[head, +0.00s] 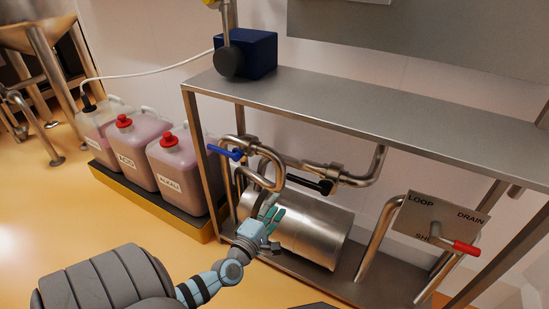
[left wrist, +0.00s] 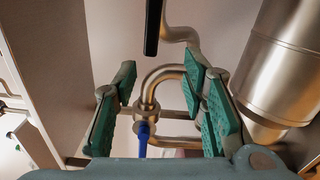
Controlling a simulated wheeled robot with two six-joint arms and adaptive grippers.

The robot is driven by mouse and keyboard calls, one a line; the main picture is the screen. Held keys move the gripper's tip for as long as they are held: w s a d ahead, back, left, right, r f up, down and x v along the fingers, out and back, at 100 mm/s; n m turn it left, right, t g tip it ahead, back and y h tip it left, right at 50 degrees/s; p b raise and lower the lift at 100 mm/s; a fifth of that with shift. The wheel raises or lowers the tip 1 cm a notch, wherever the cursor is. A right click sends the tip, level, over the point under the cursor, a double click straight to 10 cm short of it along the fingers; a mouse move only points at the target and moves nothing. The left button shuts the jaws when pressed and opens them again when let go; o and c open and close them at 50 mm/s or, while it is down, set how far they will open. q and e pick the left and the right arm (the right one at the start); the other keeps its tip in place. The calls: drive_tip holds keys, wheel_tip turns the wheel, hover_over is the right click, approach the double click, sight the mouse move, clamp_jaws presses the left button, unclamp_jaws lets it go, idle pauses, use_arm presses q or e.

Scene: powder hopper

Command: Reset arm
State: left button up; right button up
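My left gripper (head: 273,214) reaches in under the steel bench, in front of the steel cylinder and the piping. In the left wrist view its green-padded fingers (left wrist: 163,82) stand wide apart, with nothing held between them. A curved steel pipe (left wrist: 163,76) shows behind and between the fingers. A blue valve handle (head: 228,152) sits on the pipework up and left of the gripper; it also shows low in the left wrist view (left wrist: 143,138). A black valve handle (head: 312,185) is to the right and above the gripper. My right gripper is not in view.
The steel cylinder (head: 318,233) lies on the lower shelf close to the gripper. The bench top (head: 370,105) is overhead, with a leg at left. Acid and alkali jugs (head: 128,155) stand in a yellow-edged tray. A LOOP/DRAIN panel (head: 430,215) with a red handle (head: 466,247) is at right.

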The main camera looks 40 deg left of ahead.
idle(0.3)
